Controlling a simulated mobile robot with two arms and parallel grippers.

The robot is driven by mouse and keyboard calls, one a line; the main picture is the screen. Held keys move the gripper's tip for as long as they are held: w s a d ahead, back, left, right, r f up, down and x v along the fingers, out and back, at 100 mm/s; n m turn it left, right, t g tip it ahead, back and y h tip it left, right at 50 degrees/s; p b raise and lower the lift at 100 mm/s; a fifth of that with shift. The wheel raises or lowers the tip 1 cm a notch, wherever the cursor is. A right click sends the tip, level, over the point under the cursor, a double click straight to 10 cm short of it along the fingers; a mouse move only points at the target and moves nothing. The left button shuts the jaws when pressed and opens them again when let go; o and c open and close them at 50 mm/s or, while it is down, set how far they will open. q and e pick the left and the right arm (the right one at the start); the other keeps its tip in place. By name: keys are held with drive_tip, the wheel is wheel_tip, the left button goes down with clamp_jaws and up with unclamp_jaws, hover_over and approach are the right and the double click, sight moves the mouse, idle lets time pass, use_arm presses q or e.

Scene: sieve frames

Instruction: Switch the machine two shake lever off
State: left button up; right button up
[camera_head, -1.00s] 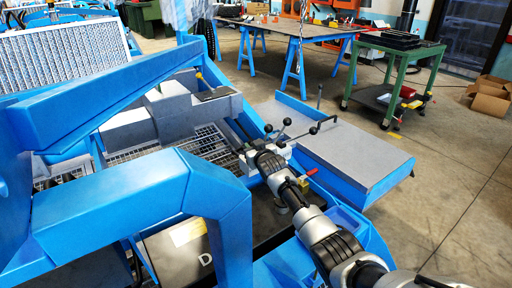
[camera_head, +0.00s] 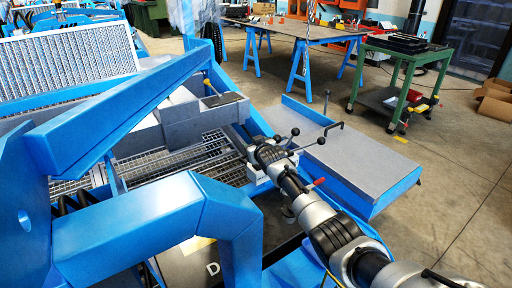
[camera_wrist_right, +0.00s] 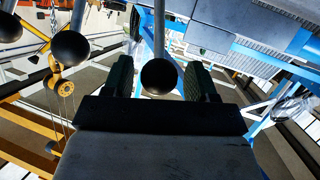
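Several levers with black ball knobs stand in a group on the blue machine (camera_head: 160,225); one knob (camera_head: 295,131) shows clearly in the head view. No label shows which is the shake lever. My right arm comes in from the lower right, and its gripper (camera_head: 260,146) is at the left of this group. In the right wrist view the gripper (camera_wrist_right: 159,80) is open, with a dark finger on each side of one black lever knob (camera_wrist_right: 158,76). Gaps show on both sides of the knob, so the fingers look apart from it. My left gripper is not in view.
Two more ball knobs, one (camera_wrist_right: 70,48) nearer the gripper, hang to the left in the wrist view. A grey platform with a blue edge (camera_head: 350,160) lies right of the levers. A green cart (camera_head: 400,62) and cardboard boxes (camera_head: 496,100) stand beyond open floor.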

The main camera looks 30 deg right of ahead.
drive_tip(key=shift+s, duration=0.1)
drive_tip(key=shift+s+r+p, duration=0.1)
drive_tip(key=shift+s+p, duration=0.2)
drive_tip(key=shift+s, duration=0.1)
drive_tip(key=p+v, duration=0.2)
drive_tip(key=v, duration=0.7)
drive_tip(key=shift+s, duration=0.35)
drive_tip(key=shift+a, duration=0.1)
